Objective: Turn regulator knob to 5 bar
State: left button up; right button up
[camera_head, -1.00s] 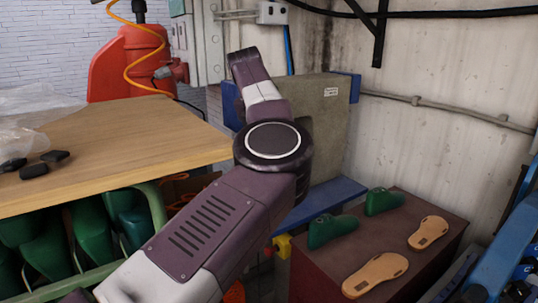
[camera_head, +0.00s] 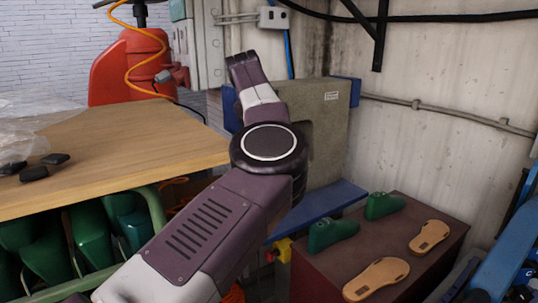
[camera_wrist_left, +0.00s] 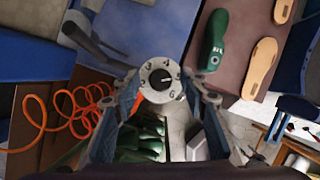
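The regulator knob (camera_wrist_left: 160,80) shows in the left wrist view as a round pale dial with dark numbers and a dark pointer at its middle. The pointer aims roughly right, between the 4 above and the 6 below; its exact reading is too small to tell. My left gripper (camera_wrist_left: 162,88) has its fingers apart, one on each side of the dial. I cannot tell whether they touch it. In the head view my left arm reaches up from the lower left and hides the knob and gripper. My right gripper is not in view.
A wooden table (camera_head: 110,150) stands at left, with green shoe lasts (camera_head: 90,240) racked below it. A brown cabinet (camera_head: 320,275) at right bears green lasts and tan soles. An orange coiled hose (camera_wrist_left: 65,120) hangs left of the gripper in the wrist view.

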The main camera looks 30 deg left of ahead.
pick_arm(q)
jog(key=v, duration=1.2)
